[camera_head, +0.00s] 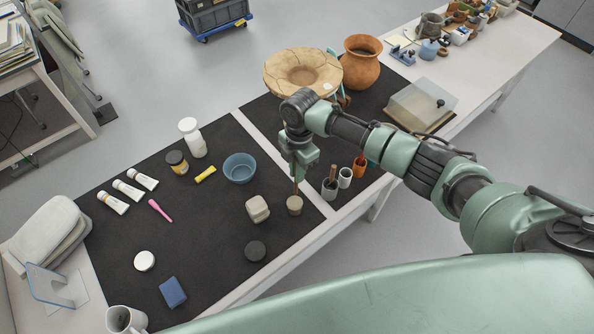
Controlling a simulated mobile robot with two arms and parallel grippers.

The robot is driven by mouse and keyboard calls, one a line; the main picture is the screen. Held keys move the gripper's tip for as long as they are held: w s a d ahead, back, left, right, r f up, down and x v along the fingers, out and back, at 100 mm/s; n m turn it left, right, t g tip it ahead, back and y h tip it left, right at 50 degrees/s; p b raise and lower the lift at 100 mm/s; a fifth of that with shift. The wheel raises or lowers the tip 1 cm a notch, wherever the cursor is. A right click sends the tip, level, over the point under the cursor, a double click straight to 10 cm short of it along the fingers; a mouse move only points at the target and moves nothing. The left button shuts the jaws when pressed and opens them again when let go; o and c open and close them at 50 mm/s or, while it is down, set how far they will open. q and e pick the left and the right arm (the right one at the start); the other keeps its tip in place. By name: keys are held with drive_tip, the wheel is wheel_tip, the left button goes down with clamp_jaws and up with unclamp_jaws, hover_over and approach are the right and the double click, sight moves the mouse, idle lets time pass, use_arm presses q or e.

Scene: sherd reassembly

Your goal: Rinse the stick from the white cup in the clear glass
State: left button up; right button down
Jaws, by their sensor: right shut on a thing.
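My right gripper (298,177) points down over the near right part of the front dark mat. It is shut on a thin brown stick (295,187). The stick's lower end reaches the mouth of a small tan-looking vessel (294,206), which may be the clear glass with cloudy contents. I cannot tell how deep the stick sits. The white cup (345,178) stands to the right on the back mat, with no stick visible in it. My left gripper is out of view.
A grey cup with a brown handle (329,188) and an orange cup (359,166) flank the white cup. A wide pottery bowl (290,70) stands behind my arm.

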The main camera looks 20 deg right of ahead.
idle(0.5)
drive_tip(key=shift+r, duration=1.5)
